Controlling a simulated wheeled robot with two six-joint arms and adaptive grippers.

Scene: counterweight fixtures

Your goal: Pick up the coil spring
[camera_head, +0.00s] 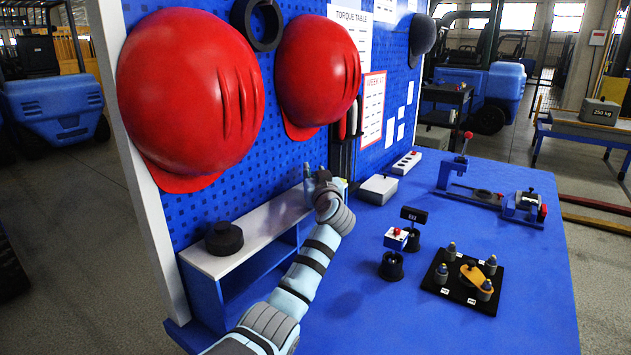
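I cannot make out a coil spring anywhere in the head view; it may be hidden behind my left gripper or too small to tell. My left gripper (318,174) is at the far end of the white-topped shelf (262,232), close to the pegboard. It points away from the camera, and my wrist covers much of it. Whether its fingers are open or hold anything does not show. My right gripper is out of view.
A black round weight (224,239) sits on the shelf's near end. Red helmets (190,95) hang above on the pegboard (275,140). The blue table (350,310) bears a black plate with several small parts (440,285), a small stand (393,262) and a lever fixture (453,175).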

